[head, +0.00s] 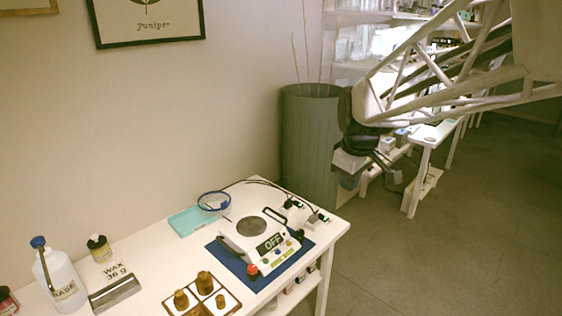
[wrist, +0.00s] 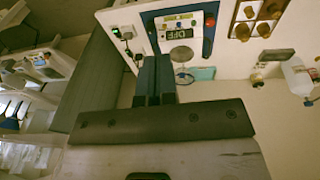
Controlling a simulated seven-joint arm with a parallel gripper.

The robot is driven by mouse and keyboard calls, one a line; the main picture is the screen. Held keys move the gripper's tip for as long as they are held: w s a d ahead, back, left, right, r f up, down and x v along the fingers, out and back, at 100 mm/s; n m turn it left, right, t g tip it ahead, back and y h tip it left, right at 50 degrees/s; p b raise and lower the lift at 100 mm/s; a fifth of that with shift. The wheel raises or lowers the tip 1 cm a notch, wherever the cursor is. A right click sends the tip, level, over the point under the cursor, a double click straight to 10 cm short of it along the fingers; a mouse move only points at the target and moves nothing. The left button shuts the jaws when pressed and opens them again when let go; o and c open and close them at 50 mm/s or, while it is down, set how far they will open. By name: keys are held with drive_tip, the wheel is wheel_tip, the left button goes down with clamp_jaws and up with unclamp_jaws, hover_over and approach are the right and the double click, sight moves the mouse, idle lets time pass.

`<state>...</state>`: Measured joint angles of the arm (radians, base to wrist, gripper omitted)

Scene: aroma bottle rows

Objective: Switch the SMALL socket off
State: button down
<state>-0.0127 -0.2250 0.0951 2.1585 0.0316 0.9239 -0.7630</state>
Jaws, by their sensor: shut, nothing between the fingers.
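Two small white socket units with black plugs and cables stand at the table's back right corner, beside the scale. One socket (head: 291,204) is nearer the wall and the other (head: 319,218) is nearer the table's right edge. In the wrist view one socket (wrist: 116,32) shows a green light; the other (wrist: 138,57) is close to my fingers. I cannot read which is marked SMALL, nor the switch positions. My gripper (head: 388,172) is shut and empty, raised beyond the table's right end, apart from both sockets. Its fingers (wrist: 154,62) are together in the wrist view.
The white scale (head: 240,240) reads OFF and stands on a blue mat (head: 225,262). A wooden tray (head: 178,311) holds brown bottles. A teal tray (head: 185,222), a blue-rimmed ring and a BASE bottle (head: 60,275) are further left. A green bin (head: 308,140) stands behind the table.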

drive_tip(key=w+a+f+n, duration=0.15)
drive_tip(key=w+n, duration=0.25)
drive_tip(key=w, duration=0.8)
drive_tip(key=n+g, duration=0.1)
drive_tip(key=n, duration=1.3)
hover_over(296, 202)
drive_tip(key=s+d, duration=0.1)
drive_tip(key=s, duration=0.1)
wheel_tip(296, 202, down, 24)
drive_tip(key=f, duration=0.1)
drive_tip(key=shift+w+d+r+y, duration=0.2)
drive_tip(key=shift+r+y, duration=0.05)
drive_tip(key=shift+y, duration=0.15)
drive_tip(key=shift+f, duration=0.1)
drive_tip(key=f, duration=0.4)
drive_tip(key=w+a+f, duration=0.1)
drive_tip(key=f, duration=0.8)
drive_tip(key=shift+w+a+f, duration=0.15)
drive_tip(key=shift+a+f, duration=0.05)
drive_tip(key=shift+f, duration=0.1)
